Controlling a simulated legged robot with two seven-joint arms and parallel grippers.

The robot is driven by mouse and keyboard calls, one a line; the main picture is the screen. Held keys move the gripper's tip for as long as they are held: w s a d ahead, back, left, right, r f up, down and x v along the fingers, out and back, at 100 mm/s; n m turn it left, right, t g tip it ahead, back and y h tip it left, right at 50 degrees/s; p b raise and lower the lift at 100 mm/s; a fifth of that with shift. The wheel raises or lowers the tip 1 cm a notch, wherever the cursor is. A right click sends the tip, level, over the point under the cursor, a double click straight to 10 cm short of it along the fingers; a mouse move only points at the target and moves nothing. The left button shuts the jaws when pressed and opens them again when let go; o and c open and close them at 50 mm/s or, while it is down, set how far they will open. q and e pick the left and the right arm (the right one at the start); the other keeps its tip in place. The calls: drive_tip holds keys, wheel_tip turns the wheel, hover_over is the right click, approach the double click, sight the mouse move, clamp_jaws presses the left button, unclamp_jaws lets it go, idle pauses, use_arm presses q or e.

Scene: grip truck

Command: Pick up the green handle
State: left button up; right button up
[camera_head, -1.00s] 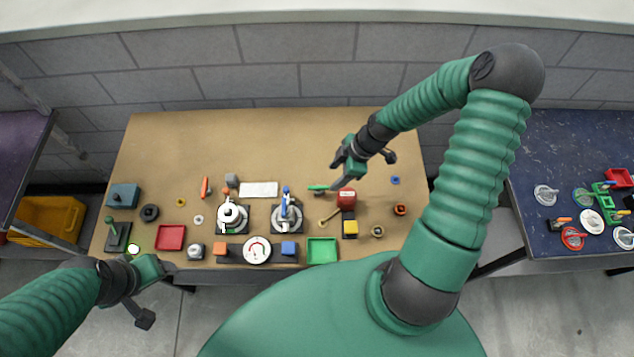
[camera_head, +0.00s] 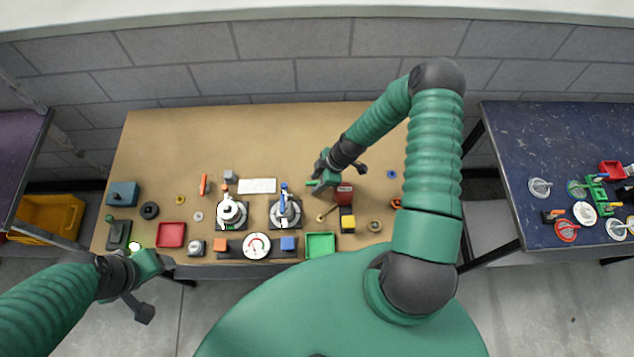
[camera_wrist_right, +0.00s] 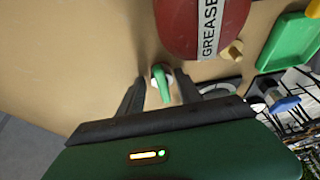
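The green handle (camera_wrist_right: 161,80) shows in the right wrist view, with a pale base under its tip. It lies between the two dark fingers of my right gripper (camera_wrist_right: 160,92), which is open with a gap on both sides. In the head view the green handle (camera_head: 312,183) shows just left of my right gripper (camera_head: 321,178), which partly covers it. My left gripper (camera_head: 165,264) hangs near the table's front left edge. Its fingers are too small to judge.
A red grease can (camera_wrist_right: 205,22) stands close beside the handle. A green tray (camera_head: 320,245), a red tray (camera_head: 171,235) and two round fixtures stand on the brown table (camera_head: 260,135). The table's back is clear. A dark table (camera_head: 540,135) stands at right.

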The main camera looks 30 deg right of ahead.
drive_tip(key=shift+a+r, duration=0.15)
drive_tip(key=shift+a, duration=0.15)
clamp_jaws()
drive_tip(key=shift+d, duration=0.15)
